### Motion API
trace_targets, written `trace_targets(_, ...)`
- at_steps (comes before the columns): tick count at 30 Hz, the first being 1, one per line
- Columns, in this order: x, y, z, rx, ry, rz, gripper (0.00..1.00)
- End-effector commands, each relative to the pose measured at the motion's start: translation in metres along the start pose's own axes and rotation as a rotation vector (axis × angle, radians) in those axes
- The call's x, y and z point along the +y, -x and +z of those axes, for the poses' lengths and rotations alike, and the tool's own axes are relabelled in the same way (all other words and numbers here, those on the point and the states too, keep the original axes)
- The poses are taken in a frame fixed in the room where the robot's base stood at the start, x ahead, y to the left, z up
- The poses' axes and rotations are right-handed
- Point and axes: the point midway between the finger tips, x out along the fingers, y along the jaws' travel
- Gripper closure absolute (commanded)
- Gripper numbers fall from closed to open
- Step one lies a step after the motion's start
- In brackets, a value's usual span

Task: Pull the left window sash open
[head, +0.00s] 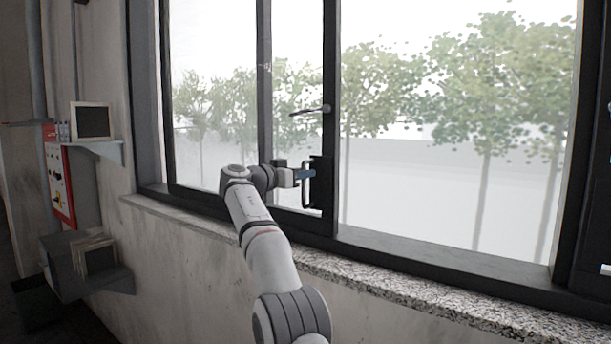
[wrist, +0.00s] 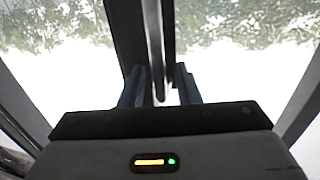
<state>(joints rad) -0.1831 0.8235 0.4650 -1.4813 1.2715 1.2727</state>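The left window sash (head: 330,60) is dark-framed and appears closed in the head view. An upright pull handle (head: 307,196) is mounted low on its right stile, with a thin lever (head: 310,110) higher up. My gripper (head: 304,174) is at the pull handle, with its blue fingers at the bar's upper part. In the wrist view, the two fingers (wrist: 160,88) stand apart, with the handle bar (wrist: 155,50) between them. Light shows beside the bar near the right finger, so the fingers do not look closed on it. Contact with the left finger cannot be told.
A speckled stone sill (head: 400,293) runs below the window. A fixed-looking right pane is beside the sash. At left are a wall shelf (head: 95,146) with a dark framed panel, a red control box (head: 60,180) and a lower shelf (head: 110,282).

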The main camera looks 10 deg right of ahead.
Motion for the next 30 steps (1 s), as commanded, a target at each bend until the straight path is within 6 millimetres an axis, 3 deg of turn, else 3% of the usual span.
trace_targets(6,-0.002,0.041,0.003,0.001,-0.002,-0.006,0.71)
trace_targets(12,-0.001,0.065,0.001,0.003,-0.001,-0.003,0.71)
trace_targets(25,0.000,0.069,-0.001,-0.004,0.007,-0.005,0.71)
trace_targets(30,0.015,0.062,0.007,-0.096,0.109,-0.046,0.71)
